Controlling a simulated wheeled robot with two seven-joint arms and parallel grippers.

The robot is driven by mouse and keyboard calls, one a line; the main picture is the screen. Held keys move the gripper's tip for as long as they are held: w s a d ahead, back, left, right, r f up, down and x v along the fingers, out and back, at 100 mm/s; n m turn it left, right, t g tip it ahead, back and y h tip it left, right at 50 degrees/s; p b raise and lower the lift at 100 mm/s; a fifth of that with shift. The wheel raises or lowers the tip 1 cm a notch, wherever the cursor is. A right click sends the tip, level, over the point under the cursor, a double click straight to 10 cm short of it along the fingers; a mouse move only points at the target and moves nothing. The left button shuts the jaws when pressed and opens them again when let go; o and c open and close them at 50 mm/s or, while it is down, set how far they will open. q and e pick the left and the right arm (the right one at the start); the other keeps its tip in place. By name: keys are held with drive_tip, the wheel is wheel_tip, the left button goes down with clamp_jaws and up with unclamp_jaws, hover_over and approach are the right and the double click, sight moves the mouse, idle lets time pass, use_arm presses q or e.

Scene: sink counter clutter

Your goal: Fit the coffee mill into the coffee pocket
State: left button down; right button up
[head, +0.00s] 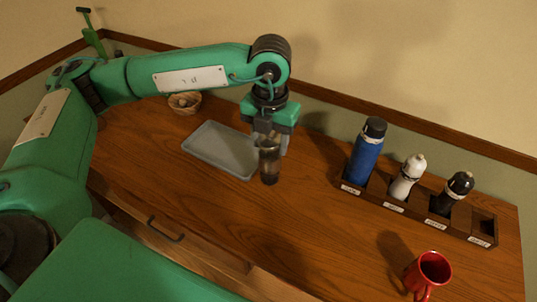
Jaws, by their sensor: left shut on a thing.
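My left gripper (270,137) points down above the table and is shut on a dark, see-through brownish cylinder, taken as the coffee mill (269,167). The mill hangs roughly upright beside the grey tray's right edge; whether its base touches the table is unclear. A dark wooden rack (413,213) with labelled pockets stands at the right. Its far-right pocket (484,226) is empty; the labels are too small to read surely. My right gripper is not in view.
The rack's other pockets hold a blue bottle (366,153), a white shaker (407,177) and a black shaker (453,193). A grey tray (220,148) is empty. A basket (185,102) is behind it. A red mug (427,274) stands at the front right. The table's middle is clear.

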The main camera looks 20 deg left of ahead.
sight(270, 160)
use_arm(q)
drive_tip(key=shift+f+p, duration=0.45)
drive_tip(key=shift+f, duration=2.7)
drive_tip(key=shift+f, duration=0.15)
drive_tip(key=c, duration=0.7)
unclamp_jaws()
drive_tip(key=shift+o, duration=0.2)
